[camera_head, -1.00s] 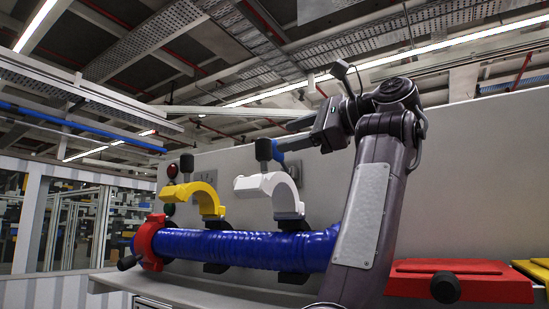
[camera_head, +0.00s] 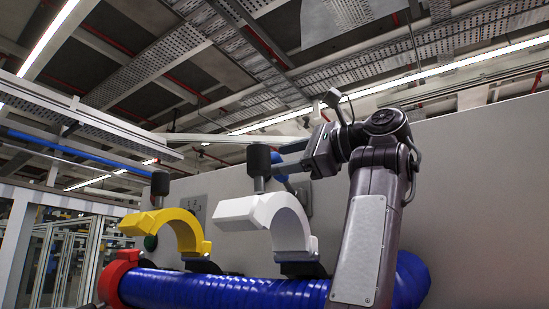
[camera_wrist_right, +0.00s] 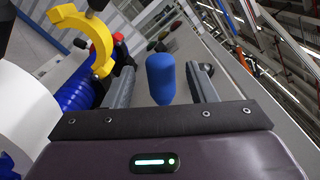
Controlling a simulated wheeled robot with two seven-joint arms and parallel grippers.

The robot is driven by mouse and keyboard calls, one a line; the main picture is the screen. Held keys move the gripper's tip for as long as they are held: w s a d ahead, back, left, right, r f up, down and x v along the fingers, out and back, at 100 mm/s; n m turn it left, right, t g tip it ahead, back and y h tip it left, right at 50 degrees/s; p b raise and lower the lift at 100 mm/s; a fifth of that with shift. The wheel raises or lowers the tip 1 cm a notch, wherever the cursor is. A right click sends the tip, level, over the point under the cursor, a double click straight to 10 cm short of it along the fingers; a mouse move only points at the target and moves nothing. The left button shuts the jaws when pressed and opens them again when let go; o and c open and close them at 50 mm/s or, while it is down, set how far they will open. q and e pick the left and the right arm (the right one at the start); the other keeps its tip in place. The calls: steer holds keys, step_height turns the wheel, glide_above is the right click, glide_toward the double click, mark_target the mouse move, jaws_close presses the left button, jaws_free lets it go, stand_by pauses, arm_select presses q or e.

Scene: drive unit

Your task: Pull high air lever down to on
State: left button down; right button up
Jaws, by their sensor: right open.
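The air lever's blue rounded handle (camera_wrist_right: 160,78) stands between the two fingers of my right gripper (camera_wrist_right: 166,68) in the right wrist view, with a gap on each side. My right gripper (camera_head: 284,161) is open in the head view. The same blue handle (camera_head: 279,168) is mostly hidden behind my gripper there, near the grey wall. The lever's mount and its labels cannot be made out. My left gripper is not in view.
An open white clamp (camera_head: 250,208) with a black knob (camera_head: 258,160) stands close left of my right gripper. A yellow clamp (camera_head: 165,219) and red clamp (camera_head: 112,277) are farther left along the blue hose (camera_head: 220,291). The grey wall (camera_head: 480,190) is behind.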

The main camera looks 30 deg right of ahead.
mark_target(281, 160)
steer(key=x, duration=0.3)
steer(key=shift+w+d+f+p, duration=0.1)
steer(key=shift+w+p, duration=0.2)
steer(key=shift+s, duration=0.15)
steer(key=shift+c, duration=0.5)
steer(key=c, duration=0.5)
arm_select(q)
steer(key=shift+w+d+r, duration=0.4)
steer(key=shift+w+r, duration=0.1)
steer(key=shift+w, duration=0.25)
arm_select(e)
jaws_close()
